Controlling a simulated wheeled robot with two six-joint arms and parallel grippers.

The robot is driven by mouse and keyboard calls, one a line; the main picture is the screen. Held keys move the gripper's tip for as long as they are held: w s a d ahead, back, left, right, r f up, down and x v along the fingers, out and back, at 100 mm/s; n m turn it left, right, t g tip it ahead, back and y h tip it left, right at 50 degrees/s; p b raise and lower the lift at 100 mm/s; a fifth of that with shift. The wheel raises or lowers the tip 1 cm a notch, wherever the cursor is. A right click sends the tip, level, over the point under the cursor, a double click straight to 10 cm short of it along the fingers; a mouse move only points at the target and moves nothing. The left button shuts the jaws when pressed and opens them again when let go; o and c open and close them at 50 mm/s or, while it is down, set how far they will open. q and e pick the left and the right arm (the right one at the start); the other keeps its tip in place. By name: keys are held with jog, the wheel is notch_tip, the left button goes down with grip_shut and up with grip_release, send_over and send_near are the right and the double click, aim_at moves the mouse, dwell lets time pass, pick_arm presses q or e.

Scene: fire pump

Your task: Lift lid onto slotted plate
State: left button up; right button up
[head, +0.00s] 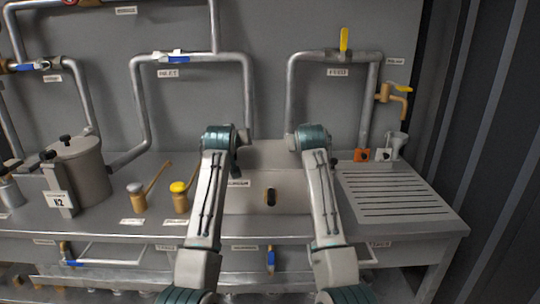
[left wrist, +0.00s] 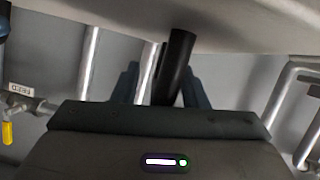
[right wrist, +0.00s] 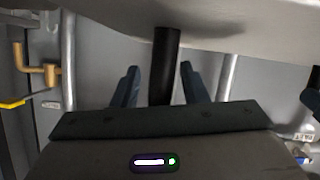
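The lid is a plain grey panel (head: 268,155) between my two arms in the head view. A large pale grey surface (left wrist: 230,22) fills the top of the left wrist view, and a similar one (right wrist: 235,30) tops the right wrist view. A dark round bar (left wrist: 178,62) stands between the fingers of my left gripper (left wrist: 163,75), nearer the right finger. Another dark bar (right wrist: 164,62) stands between the fingers of my right gripper (right wrist: 158,75), with gaps on both sides. Both grippers look open. My wrists hide the fingers in the head view. The slotted plate (head: 393,184) lies at the right, bare.
A funnel-like grey fitting (head: 397,145) and an orange block (head: 361,155) stand behind the slotted plate. Pipes (head: 250,90) with valves run along the back wall.

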pick_arm(q)
grip_shut()
pick_arm(e)
grip_shut()
dwell(1.0)
pick_arm(q)
jog(key=shift+w+r, duration=0.1)
jog(key=shift+r, duration=0.15)
pick_arm(e)
jog(key=shift+r, duration=0.25)
